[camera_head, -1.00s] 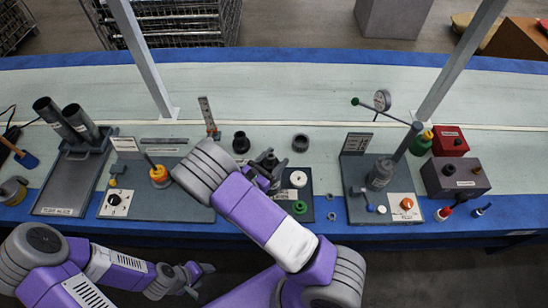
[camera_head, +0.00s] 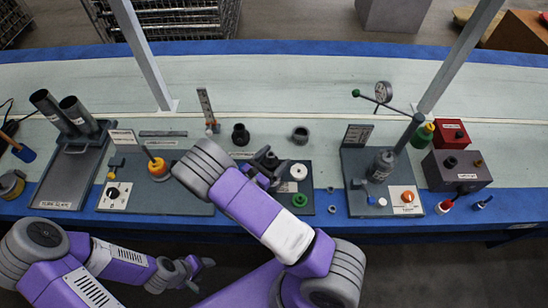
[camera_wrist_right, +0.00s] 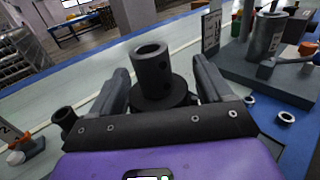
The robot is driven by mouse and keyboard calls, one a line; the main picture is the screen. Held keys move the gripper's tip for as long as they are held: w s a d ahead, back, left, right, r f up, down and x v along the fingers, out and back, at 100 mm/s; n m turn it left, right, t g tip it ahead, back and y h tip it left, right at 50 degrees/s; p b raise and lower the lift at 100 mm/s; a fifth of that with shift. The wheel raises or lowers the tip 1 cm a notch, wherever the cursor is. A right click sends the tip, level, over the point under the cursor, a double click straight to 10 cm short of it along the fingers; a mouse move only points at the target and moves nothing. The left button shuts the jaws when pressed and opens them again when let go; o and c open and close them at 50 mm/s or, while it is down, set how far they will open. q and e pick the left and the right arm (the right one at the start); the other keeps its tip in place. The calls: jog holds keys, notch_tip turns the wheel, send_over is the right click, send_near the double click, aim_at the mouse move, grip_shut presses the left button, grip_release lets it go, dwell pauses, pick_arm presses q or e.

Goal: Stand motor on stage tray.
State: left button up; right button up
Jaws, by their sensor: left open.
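The motor appears to be the dark flanged cylinder (camera_wrist_right: 152,72) standing upright between my right gripper's fingers in the right wrist view. The fingers meet the sides of its flange, and its lower part is hidden. In the head view my right gripper (camera_head: 268,168) is shut on this dark part at the back of a small dark tray (camera_head: 308,175), which looks like the stage tray. My left gripper (camera_head: 200,274) is open and empty in front of the table.
A black cup-like part (camera_head: 240,136) and a grey ring (camera_head: 300,134) stand behind the tray. A lever press station (camera_head: 355,205) is to the right, a station with an orange-topped part (camera_head: 158,168) to the left. Loose nuts (camera_head: 331,190) lie between tray and press.

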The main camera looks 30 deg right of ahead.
jog(key=shift+r, duration=0.15)
jog(key=p+v, duration=0.1)
jog(key=v, duration=1.1)
jog(key=shift+p, duration=0.35)
